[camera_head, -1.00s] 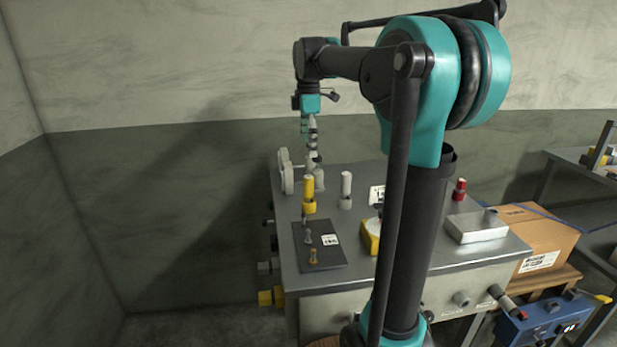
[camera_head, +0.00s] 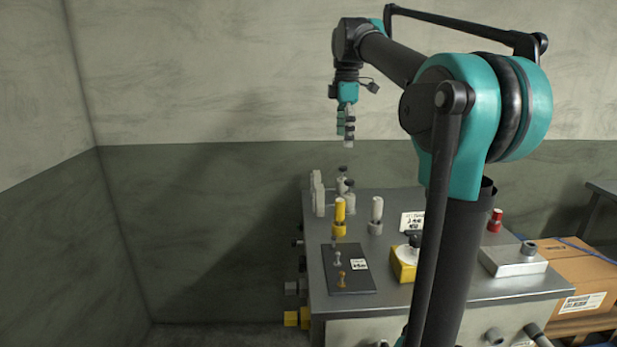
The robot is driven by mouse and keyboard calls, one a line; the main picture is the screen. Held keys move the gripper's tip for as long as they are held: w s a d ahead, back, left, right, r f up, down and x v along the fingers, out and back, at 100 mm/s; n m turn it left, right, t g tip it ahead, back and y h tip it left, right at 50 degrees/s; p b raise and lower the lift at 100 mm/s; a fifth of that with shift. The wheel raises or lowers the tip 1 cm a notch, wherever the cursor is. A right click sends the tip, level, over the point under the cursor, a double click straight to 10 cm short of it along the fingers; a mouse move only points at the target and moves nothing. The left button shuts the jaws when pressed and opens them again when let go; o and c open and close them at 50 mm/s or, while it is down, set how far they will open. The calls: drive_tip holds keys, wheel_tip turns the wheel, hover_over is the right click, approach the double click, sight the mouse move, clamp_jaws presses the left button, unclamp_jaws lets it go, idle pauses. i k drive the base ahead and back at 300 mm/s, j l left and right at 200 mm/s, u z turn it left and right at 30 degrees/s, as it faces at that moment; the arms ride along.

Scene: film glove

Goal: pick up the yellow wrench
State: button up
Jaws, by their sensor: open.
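I cannot make out a yellow wrench in the head view. Yellow things that show are an upright yellow cylinder (camera_head: 339,216) on the metal bench (camera_head: 399,287), and a yellow block (camera_head: 403,266) with a black knob, partly beside my arm. My gripper (camera_head: 348,143) is open and empty, pointing down. It hangs in the air in front of the wall, above the bench's back left part. Its fingers are seen edge-on. My arm hides part of the bench's middle.
A dark plate (camera_head: 349,280) with small pegs lies at the bench's front left. Beside the yellow cylinder stands a grey cylinder (camera_head: 376,214). A cardboard box (camera_head: 578,275) stands beyond.

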sight(339, 203)
drive_tip(key=k, duration=0.95)
